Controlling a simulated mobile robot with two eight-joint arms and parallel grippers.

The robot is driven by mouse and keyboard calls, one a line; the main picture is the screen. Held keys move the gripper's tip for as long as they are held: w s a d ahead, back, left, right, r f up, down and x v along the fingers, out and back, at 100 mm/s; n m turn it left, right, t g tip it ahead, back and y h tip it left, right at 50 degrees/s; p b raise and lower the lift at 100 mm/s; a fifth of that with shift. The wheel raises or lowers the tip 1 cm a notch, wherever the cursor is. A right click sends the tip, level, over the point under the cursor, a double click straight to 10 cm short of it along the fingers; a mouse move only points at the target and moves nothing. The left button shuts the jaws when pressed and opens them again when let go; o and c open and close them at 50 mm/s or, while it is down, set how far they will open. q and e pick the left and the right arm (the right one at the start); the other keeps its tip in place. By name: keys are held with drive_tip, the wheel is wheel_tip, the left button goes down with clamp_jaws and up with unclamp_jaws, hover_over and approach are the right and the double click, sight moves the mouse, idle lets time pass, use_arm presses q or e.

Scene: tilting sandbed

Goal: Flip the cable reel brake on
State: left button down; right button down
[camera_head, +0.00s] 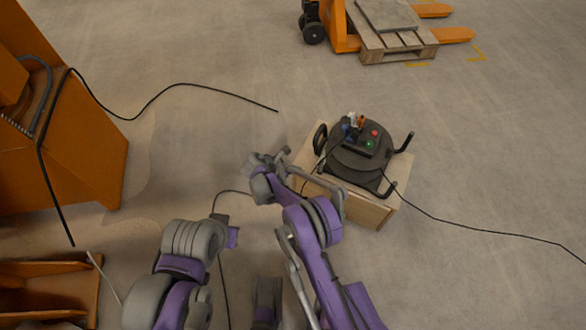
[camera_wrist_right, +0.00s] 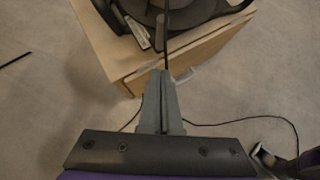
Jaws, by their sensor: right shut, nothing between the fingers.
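The black cable reel (camera_head: 347,165) sits on a wooden box (camera_head: 365,209) right of centre. Its top panel has a red button (camera_head: 375,133), a green light (camera_head: 369,144) and blue and orange parts. Black handles or levers (camera_head: 404,143) stick out at its sides; I cannot tell which is the brake. My right gripper (camera_head: 286,152) is shut and empty, left of the box and apart from the reel. In the right wrist view its closed fingers (camera_wrist_right: 161,75) overlap the box edge, with the reel's dark rim (camera_wrist_right: 200,13) beyond. My left gripper (camera_head: 220,218) is small and dark, its jaws unclear.
An orange machine (camera_head: 90,160) stands at the left, with a black cable (camera_head: 170,86) running from it across the floor. Another cable (camera_head: 470,228) trails right from the reel. An orange pallet truck with a wooden pallet (camera_head: 390,44) is at the back. Open floor lies right.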

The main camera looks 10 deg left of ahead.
sight(319, 167)
drive_tip(key=w+d+f, duration=0.1)
drive_tip(key=d, duration=0.1)
drive_tip(key=w+d+f, duration=0.2)
drive_tip(key=w+d, duration=0.1)
drive_tip(key=shift+w+d+f+b, duration=0.1)
drive_tip(key=shift+d+b, duration=0.2)
drive_tip(key=shift+d, duration=0.05)
drive_tip(key=shift+d, duration=0.1)
drive_tip(key=shift+d+y, duration=0.2)
drive_tip(key=shift+y, duration=0.1)
